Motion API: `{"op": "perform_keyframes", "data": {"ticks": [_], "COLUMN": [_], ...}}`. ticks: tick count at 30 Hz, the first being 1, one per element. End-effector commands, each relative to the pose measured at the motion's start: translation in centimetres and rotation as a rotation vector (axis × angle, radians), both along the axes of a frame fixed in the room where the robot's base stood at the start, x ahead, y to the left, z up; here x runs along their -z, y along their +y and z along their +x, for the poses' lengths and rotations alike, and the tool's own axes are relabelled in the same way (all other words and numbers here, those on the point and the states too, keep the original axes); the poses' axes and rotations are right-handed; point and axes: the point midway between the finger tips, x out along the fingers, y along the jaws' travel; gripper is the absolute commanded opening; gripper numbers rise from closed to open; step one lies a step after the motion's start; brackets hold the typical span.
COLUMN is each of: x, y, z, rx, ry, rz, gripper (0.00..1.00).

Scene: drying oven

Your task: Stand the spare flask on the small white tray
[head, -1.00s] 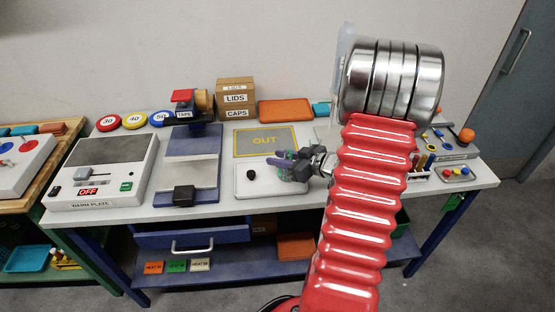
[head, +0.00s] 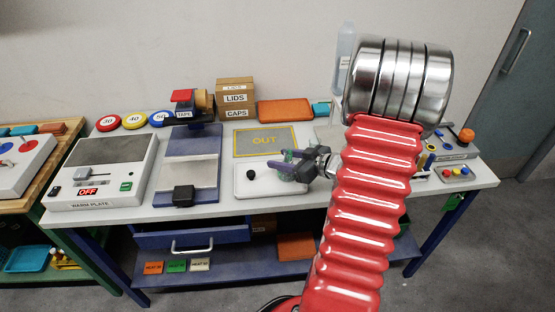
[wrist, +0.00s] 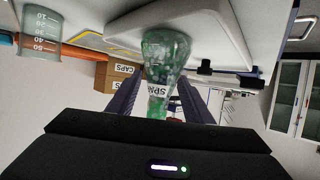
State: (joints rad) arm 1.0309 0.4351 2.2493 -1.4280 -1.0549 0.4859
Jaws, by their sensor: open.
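The spare flask (head: 287,173) is a clear flask with green contents, standing upright on the small white tray (head: 262,188). In the wrist view, which is upside down, the flask (wrist: 166,48) has its base against the pale tray (wrist: 205,30) and its labelled neck towards me. My gripper (head: 297,159) is open at the flask, with the dark fingers (wrist: 160,88) on either side of its neck. I cannot tell whether either finger touches the glass. In the head view the gripper partly covers the flask.
A black knob (head: 251,174) is at the tray's left. The grey OUT mat (head: 264,141) lies behind, with LIDS and CAPS boxes (head: 236,98) and an orange tray (head: 285,110) beyond. A graduated beaker (wrist: 40,33) stands nearby. A blue-framed stand (head: 188,165) is left of the tray.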

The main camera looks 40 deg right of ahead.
Motion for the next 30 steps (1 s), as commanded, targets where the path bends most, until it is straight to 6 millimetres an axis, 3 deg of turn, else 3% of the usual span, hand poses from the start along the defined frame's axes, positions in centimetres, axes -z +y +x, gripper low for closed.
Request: {"op": "perform_keyframes", "data": {"ticks": [18, 30], "x": [-3.5, -4.1], "y": [-1.5, -1.6], "z": [-8.0, -9.5], "rx": [0.002, -0.001], "ry": [-0.002, -0.001], "rz": [-0.002, 0.001], "gripper": [0.46, 0.46]}}
